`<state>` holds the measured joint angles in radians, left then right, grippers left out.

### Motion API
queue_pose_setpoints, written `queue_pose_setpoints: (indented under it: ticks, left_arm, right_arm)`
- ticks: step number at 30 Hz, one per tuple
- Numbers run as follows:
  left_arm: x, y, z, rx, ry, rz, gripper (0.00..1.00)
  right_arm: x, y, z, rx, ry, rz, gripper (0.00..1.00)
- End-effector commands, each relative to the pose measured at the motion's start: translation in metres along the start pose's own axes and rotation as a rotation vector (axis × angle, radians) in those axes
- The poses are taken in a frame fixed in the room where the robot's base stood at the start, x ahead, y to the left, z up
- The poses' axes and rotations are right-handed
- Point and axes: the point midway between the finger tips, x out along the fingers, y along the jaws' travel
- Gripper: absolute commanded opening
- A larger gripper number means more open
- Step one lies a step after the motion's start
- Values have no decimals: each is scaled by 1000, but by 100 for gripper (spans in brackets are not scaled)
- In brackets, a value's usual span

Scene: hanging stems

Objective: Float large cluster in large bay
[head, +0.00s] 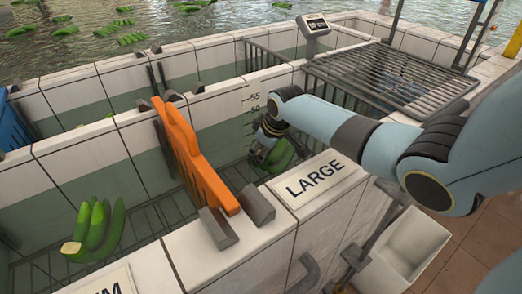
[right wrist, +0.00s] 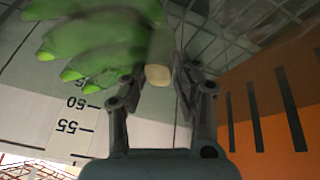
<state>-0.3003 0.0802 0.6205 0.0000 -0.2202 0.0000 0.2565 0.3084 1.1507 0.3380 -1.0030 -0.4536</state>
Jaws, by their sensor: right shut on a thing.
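My right gripper (head: 264,141) reaches down into the large bay, behind the wall with the LARGE plate (head: 314,178). It is shut on the green banana cluster (head: 281,157), which hangs low inside the bay near its marked wall. In the right wrist view, the two fingers (right wrist: 158,88) sit on either side of the cluster's pale cut stem (right wrist: 159,72). The green fruit (right wrist: 95,40) spreads to the upper left there. Whether the cluster touches the bay's bottom cannot be told. My left gripper is not in view.
An orange divider (head: 181,148) bounds the large bay on the left. Another green cluster (head: 97,228) lies in the neighbouring bay. A metal grate (head: 390,78) and a small display (head: 315,27) stand behind. A white bin (head: 407,248) is at the lower right.

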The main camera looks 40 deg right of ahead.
Motion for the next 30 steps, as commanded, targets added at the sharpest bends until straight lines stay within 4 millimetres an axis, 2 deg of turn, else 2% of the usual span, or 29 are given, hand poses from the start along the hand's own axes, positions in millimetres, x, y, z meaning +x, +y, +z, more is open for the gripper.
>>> queue_pose_setpoints:
  ticks: [14, 15, 20, 21, 30]
  left_arm:
    - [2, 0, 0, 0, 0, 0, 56]
    - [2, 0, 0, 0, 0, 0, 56]
    - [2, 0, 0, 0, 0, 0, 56]
    - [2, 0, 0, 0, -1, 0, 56]
    - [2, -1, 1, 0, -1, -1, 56]
  right_arm:
    - [3, -1, 1, 0, 0, 0, 0]
    - [3, -1, 1, 0, 0, 0, 32]
    - [3, -1, 1, 0, 0, 0, 53]
    - [3, -1, 1, 0, 0, 0, 55]
    - [1, -1, 2, 1, -5, -3, 55]
